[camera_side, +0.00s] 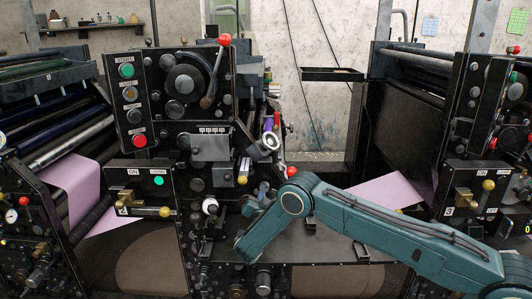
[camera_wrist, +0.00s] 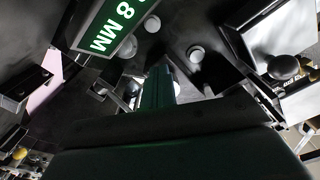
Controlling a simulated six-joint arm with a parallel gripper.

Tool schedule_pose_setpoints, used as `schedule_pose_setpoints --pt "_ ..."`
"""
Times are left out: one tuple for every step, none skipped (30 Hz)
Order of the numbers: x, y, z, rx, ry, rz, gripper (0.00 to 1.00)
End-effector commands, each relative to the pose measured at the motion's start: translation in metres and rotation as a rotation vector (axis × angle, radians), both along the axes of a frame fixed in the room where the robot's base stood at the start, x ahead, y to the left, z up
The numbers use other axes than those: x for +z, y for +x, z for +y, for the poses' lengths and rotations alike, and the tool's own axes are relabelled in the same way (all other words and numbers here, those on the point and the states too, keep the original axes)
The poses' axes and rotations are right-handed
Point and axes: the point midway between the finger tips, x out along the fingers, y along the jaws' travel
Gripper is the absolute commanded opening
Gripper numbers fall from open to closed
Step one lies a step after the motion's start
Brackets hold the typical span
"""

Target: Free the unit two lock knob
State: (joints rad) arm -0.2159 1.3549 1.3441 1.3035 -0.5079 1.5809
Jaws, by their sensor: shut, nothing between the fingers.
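In the side view, a black panel marked ON carries a brass lock fitting with a yellow ball knob (camera_side: 165,212) at the left. A similar brass fitting with a yellow ball knob (camera_side: 488,185) is on the right machine. My gripper (camera_side: 263,188) is in front of the middle column, to the right of the left panel and apart from both knobs. In the wrist view my gripper (camera_wrist: 168,85) is shut and empty, seen end-on against dark machinery.
A lever with a red ball (camera_side: 224,40) stands above the column. A second red ball (camera_side: 292,171) is close to my arm. A pink web (camera_side: 385,191) lies behind my arm. The wrist view shows a green display (camera_wrist: 112,25) and a dark round knob (camera_wrist: 283,67).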

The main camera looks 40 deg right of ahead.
Motion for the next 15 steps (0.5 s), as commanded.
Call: schedule_pose_setpoints --pt "0.0012 -0.0007 -0.0020 -0.003 -0.002 -0.002 0.00" --pt "0.0010 -0.0011 -0.0024 -0.003 -0.002 -0.002 0.00" --pt "0.0008 -0.0016 -0.0029 -0.003 -0.002 -0.002 0.00" --pt "0.0006 -0.0020 -0.0033 -0.003 -0.002 -0.002 0.00" --pt "0.0006 -0.0024 -0.0036 -0.003 -0.002 -0.002 0.00" --pt "0.0004 -0.0028 -0.0041 -0.003 -0.002 -0.002 0.00" --pt "0.0003 -0.0032 -0.0043 -0.003 -0.002 -0.002 0.00" --pt "0.0002 -0.0035 -0.0046 -0.003 -0.002 -0.002 0.00" --pt "0.0001 -0.0040 -0.0051 -0.003 -0.002 -0.002 0.00" --pt "0.0001 -0.0043 -0.0052 -0.003 -0.001 -0.003 0.00" --pt "0.0001 -0.0045 -0.0055 -0.003 -0.001 -0.003 0.00" --pt "0.0000 -0.0048 -0.0058 -0.003 -0.001 -0.003 0.00" --pt "0.0001 -0.0049 -0.0059 -0.003 -0.001 -0.003 0.00" --pt "0.0001 -0.0051 -0.0061 -0.002 -0.002 -0.004 0.00" --pt "0.0002 -0.0052 -0.0061 -0.002 -0.002 -0.004 0.00"
